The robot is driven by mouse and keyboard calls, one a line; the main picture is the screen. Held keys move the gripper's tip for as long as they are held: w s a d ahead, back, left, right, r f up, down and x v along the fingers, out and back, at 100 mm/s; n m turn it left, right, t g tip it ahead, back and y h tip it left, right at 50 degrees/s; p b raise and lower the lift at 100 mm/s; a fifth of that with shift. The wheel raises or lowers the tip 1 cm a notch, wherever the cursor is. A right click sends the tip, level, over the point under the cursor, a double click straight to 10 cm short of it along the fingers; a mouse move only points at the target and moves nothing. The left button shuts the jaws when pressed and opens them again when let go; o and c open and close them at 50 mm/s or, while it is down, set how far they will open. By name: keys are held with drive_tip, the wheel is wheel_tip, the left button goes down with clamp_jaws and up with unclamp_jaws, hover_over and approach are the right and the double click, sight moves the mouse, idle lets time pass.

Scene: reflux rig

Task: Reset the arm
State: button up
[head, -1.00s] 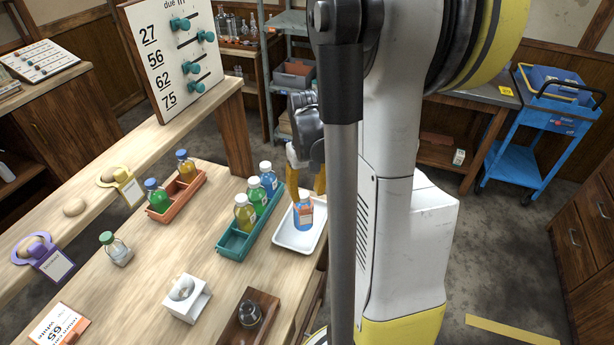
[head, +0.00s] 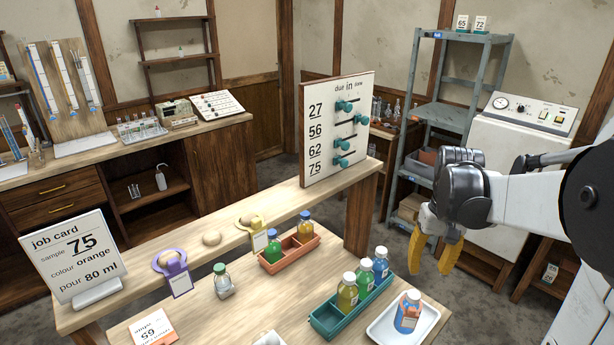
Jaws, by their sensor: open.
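My gripper (head: 434,252) hangs at the right in the head view, its yellow fingers apart and pointing down, with nothing between them. It appears beyond the table's far right end, behind and above the white tray (head: 384,335). My white arm reaches in from the right edge. An orange and blue bottle with a white cap (head: 407,312) stands upright in the tray, apart from the gripper.
A teal rack (head: 325,322) holds several bottles beside the tray. An orange rack (head: 290,254) holds a blue-capped bottle. The sliding board (head: 335,125) stands on the raised shelf. A grey metal shelf (head: 440,115) and white machine (head: 505,150) stand behind the gripper.

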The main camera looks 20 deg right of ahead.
drive_tip(key=shift+a, duration=0.1)
drive_tip(key=s+a+n+t+b, duration=0.1)
drive_tip(key=a+n+t+b, duration=0.1)
drive_tip(key=a, duration=1)
drive_tip(key=s+a+n+t+b, duration=0.2)
drive_tip(key=a+t, duration=0.3)
drive_tip(key=a, duration=0.7)
drive_tip(key=shift+s+a+n, duration=0.15)
drive_tip(key=shift+a+n, duration=0.1)
drive_tip(key=shift+n, duration=0.15)
